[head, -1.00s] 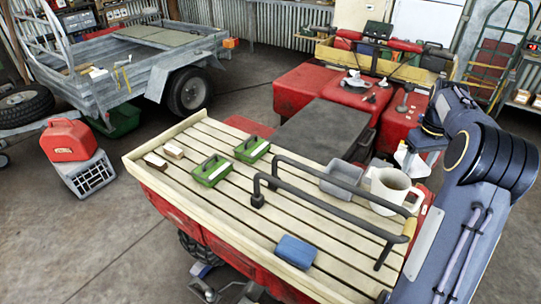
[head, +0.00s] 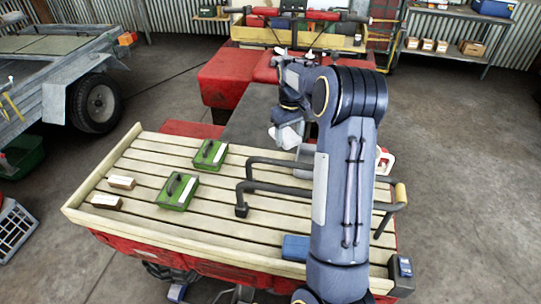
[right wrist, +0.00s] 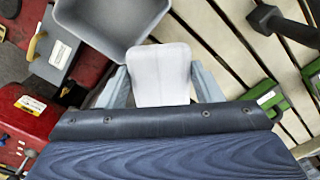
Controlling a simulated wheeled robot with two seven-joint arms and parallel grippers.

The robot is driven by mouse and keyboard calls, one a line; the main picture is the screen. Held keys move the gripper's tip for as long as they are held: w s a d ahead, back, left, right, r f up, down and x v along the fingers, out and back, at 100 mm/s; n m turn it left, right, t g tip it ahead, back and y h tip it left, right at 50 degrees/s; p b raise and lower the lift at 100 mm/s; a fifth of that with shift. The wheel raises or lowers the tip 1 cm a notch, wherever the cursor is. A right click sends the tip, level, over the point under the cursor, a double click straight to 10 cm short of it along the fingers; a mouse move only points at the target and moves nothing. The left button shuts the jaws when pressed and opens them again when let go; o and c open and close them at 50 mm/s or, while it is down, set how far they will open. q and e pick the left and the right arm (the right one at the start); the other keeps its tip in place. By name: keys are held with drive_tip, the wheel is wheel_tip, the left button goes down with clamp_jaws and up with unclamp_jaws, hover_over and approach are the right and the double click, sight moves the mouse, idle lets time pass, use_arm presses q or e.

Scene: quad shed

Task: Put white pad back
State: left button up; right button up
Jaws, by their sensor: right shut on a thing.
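The white pad (right wrist: 160,72) is between the two fingers of my right gripper (right wrist: 162,88) in the right wrist view, and the gripper is shut on it. In the head view the white pad (head: 288,135) hangs from my right gripper (head: 286,122), above the far edge of the slatted rack (head: 150,222). The pad's upper end is hidden by the gripper. My left gripper is not in view.
The grey tray (right wrist: 75,22) lies near the pad. Two green holders (head: 207,156) with white strips, two small brown-and-white blocks (head: 121,182) and a blue block (head: 296,247) sit on the rack. A black rail (head: 275,188) rises from it. My arm mostly hides the white mug (head: 386,160).

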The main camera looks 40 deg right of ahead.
drive_tip(key=a+f, duration=0.1)
drive_tip(key=w+a+f, duration=0.1)
drive_tip(key=f, duration=0.1)
drive_tip(key=w+a+f+p, duration=0.1)
drive_tip(key=a+f, duration=0.1)
drive_tip(key=shift+f, duration=0.15)
drive_tip(key=f, duration=0.3)
drive_tip(key=shift+w+a+f+p, duration=0.1)
drive_tip(key=shift+w+a+p, duration=0.05)
drive_tip(key=shift+a+p, duration=0.25)
drive_tip(key=shift+d+f, duration=0.1)
drive_tip(key=shift+f, duration=0.25)
drive_tip(key=shift+f, duration=0.15)
drive_tip(key=o, duration=0.9)
drive_tip(key=shift+c, duration=0.2)
